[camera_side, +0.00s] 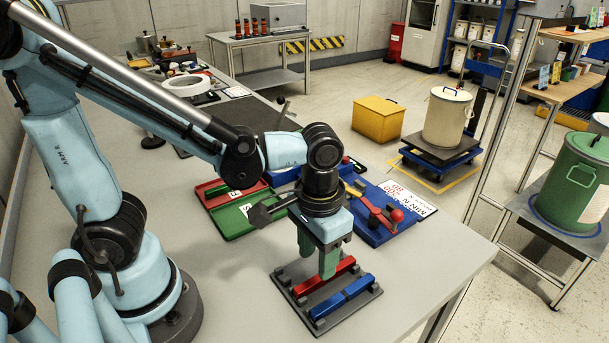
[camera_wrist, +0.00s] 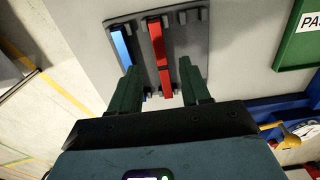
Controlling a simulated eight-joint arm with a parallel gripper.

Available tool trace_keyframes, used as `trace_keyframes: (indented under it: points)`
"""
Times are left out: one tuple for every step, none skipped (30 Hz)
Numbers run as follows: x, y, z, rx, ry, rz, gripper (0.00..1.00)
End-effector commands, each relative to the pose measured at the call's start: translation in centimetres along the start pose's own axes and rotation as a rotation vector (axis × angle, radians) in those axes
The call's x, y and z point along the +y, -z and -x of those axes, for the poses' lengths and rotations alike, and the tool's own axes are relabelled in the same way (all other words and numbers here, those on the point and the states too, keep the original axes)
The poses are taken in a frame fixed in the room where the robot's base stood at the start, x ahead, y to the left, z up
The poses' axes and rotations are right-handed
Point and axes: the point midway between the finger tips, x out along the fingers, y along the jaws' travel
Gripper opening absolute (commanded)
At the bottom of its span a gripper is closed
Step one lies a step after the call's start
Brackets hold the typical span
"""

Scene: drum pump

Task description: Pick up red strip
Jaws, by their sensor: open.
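The red strip (camera_side: 322,277) lies on a small dark grey plate (camera_side: 319,322) near the front of the table. In the wrist view the red strip (camera_wrist: 158,56) runs between my two green fingers. A blue strip (camera_side: 342,297) lies beside it on the same plate; it also shows in the wrist view (camera_wrist: 120,44). My gripper (camera_side: 318,264) points down above the plate, with its fingers apart and nothing between them that I can see held. In the wrist view my gripper (camera_wrist: 162,83) straddles the line of the red strip. I cannot tell the exact height of the fingertips.
Behind the plate are a green tray (camera_side: 240,214), a red tray (camera_side: 218,189) and a blue tray (camera_side: 380,232) with a red-knobbed lever (camera_side: 397,215). The table is clear left of the plate. Its edge (camera_side: 470,275) lies to the right.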

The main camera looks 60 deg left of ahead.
Motion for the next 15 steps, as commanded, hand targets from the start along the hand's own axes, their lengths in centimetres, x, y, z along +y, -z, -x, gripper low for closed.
trace_keyframes:
  points:
    - [0.0, 0.0, -0.1, 0.0, 0.0, 0.0, 0.47]
    - [0.0, 0.0, -0.2, 0.0, 0.0, 0.0, 0.47]
    - [0.0, 0.0, -0.3, 0.0, 0.0, 0.0, 0.47]
    - [0.0, 0.0, -0.5, 0.0, 0.0, 0.0, 0.47]
    - [0.0, -0.1, -0.7, 0.0, 0.0, 0.0, 0.47]
    - [0.0, -0.1, -1.0, 0.0, 0.0, 0.0, 0.47]
    - [0.0, -0.2, -1.3, 0.0, 0.0, 0.0, 0.47]
    - [0.0, -0.2, -1.7, 0.0, 0.0, -0.001, 0.47]
    - [0.0, -0.3, -2.1, 0.0, 0.0, -0.001, 0.47]
    - [0.0, -0.4, -2.5, 0.0, 0.0, -0.001, 0.47]
    - [0.0, -0.4, -2.8, 0.0, 0.0, -0.001, 0.47]
    - [0.0, -0.5, -3.2, 0.0, 0.0, -0.001, 0.47]
    - [0.0, -0.5, -3.5, 0.0, 0.0, 0.0, 0.47]
    - [0.0, -0.5, -3.8, 0.0, 0.0, 0.0, 0.47]
    - [0.0, -0.4, -4.2, 0.001, 0.0, 0.0, 0.47]
